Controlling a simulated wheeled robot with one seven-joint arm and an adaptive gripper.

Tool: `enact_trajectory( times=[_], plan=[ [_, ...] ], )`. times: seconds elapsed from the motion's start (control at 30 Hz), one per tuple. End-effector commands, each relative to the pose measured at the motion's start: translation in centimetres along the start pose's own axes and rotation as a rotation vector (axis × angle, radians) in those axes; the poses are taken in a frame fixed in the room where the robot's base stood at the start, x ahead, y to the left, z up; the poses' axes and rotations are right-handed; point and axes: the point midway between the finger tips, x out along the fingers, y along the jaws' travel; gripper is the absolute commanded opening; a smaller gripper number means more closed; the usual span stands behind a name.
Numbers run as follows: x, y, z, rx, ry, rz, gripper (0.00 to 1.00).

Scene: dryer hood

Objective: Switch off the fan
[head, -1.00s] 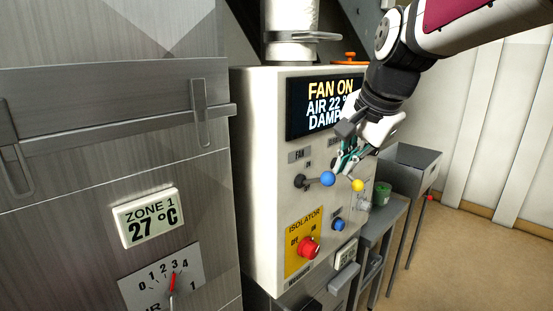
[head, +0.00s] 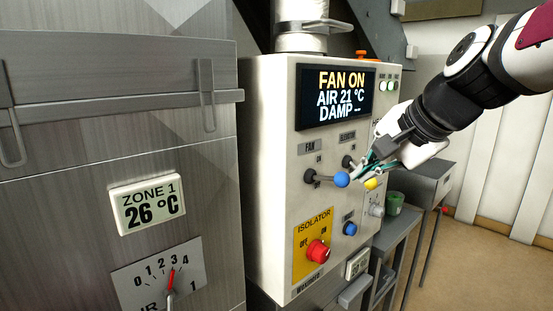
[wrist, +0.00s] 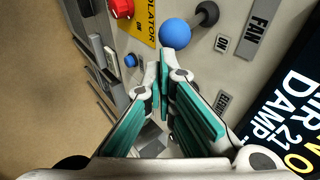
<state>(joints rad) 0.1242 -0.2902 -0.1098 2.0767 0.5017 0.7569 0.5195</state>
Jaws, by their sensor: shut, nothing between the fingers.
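The fan lever is a dark stalk with a blue ball (head: 341,180), sticking out of the control panel beneath the FAN label (head: 310,146). The display (head: 336,97) reads FAN ON, AIR 21 °C, DAMP. My gripper (head: 366,176) is shut and empty, just right of the blue ball and in front of a yellow ball (head: 371,184) on a second lever. In the wrist view the closed fingertips (wrist: 164,68) point toward the blue ball (wrist: 175,34), with a small apparent gap. The second lever is partly hidden behind my gripper.
Below the levers are a red isolator knob (head: 318,251) on a yellow plate and a small blue button (head: 350,229). A grey oven-like cabinet (head: 110,150) stands close on the left. A green cup (head: 395,201) is on a shelf to the right. Open floor lies at the right.

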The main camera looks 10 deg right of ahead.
Motion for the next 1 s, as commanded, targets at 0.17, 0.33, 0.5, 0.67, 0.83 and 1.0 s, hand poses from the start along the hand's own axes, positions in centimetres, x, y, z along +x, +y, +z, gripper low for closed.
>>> enact_trajectory(
  times=[0.17, 0.33, 0.5, 0.67, 0.83, 1.0],
  plan=[
    [1.1, 1.0, 0.1, 0.019, 0.0, -0.091, 0.0],
    [1.7, 1.8, 0.2, 0.034, 0.0, -0.171, 0.0],
    [2.3, 2.6, 0.4, 0.051, -0.001, -0.249, 0.0],
    [2.8, 3.2, 0.5, 0.065, -0.001, -0.32, 0.0],
    [3.4, 3.8, 0.7, 0.082, -0.003, -0.394, 0.0],
    [4.0, 4.2, 0.9, 0.098, -0.004, -0.466, 0.0]
  ],
)
